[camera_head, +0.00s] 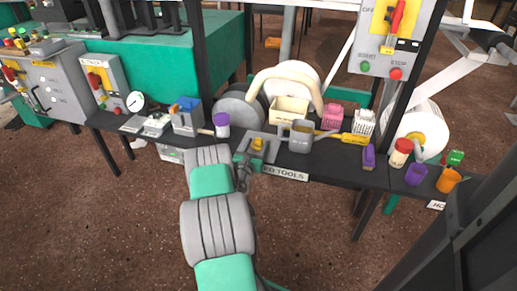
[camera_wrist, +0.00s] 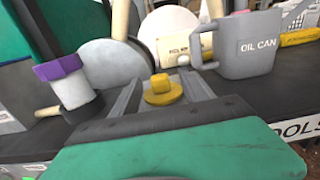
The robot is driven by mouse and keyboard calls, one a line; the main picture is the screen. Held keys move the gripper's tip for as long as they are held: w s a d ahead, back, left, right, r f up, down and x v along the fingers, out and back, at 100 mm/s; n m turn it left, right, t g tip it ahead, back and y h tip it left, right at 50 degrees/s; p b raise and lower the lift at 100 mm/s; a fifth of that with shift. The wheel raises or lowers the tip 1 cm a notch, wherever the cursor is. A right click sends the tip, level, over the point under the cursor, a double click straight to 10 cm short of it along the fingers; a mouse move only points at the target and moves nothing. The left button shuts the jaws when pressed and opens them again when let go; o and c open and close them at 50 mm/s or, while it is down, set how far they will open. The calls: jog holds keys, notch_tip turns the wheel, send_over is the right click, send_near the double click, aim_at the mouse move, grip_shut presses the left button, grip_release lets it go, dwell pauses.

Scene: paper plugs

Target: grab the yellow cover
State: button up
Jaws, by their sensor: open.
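The yellow cover is a small round disc with a raised knob (camera_wrist: 162,88); it stands on the dark bench in the wrist view and also shows in the head view (camera_head: 257,143). My gripper (camera_wrist: 163,92) has its two grey fingers spread, one to each side of the cover, with visible gaps. In the head view my gripper (camera_head: 259,146) is low at the bench's front edge, around the cover. The fingers hold nothing.
A grey oil can (camera_wrist: 248,45) stands close right of my gripper. A purple-topped grey container (camera_wrist: 68,82) stands to the left. Behind are a grey disc (camera_wrist: 112,75) and a cream box (camera_head: 289,109). A yellow tool (camera_head: 354,138) lies farther right.

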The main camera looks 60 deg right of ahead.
aim_at(258, 141)
jog(key=d, duration=0.1)
jog(key=d+b, duration=0.1)
jog(key=d, duration=0.1)
jog(key=shift+w+d, duration=0.3)
jog(key=shift+w, duration=0.05)
grip_shut()
